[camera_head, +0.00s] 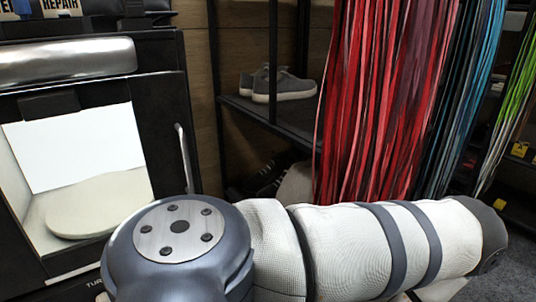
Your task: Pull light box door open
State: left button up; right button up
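The light box (160,115) stands at the left, with a black frame and a bright white interior. A pale round turntable (100,203) shows inside it. A slim metal handle (184,158) stands upright at the right side of the black front. I cannot tell whether a clear door covers the opening or how far the door is open. One of my arms crosses the foreground and hides the lower right of the box. Neither gripper is in view, so their distance from the handle does not show.
A metal cylinder (66,62) runs across the top of the box. Right of it, a dark shelf (249,107) holds a grey sneaker (284,85). Red laces (385,100), blue laces (465,95) and green laces (520,90) hang at the right. Dark shoes (268,178) sit lower down.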

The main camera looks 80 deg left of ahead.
aim_at(160, 102)
jog(key=u, duration=3.75)
jog(key=k+l, duration=0.1)
jog(key=l, duration=0.2)
jog(key=k+l, duration=0.1)
jog(key=l, duration=0.2)
jog(key=k+l+z, duration=0.1)
jog(key=l, duration=0.15)
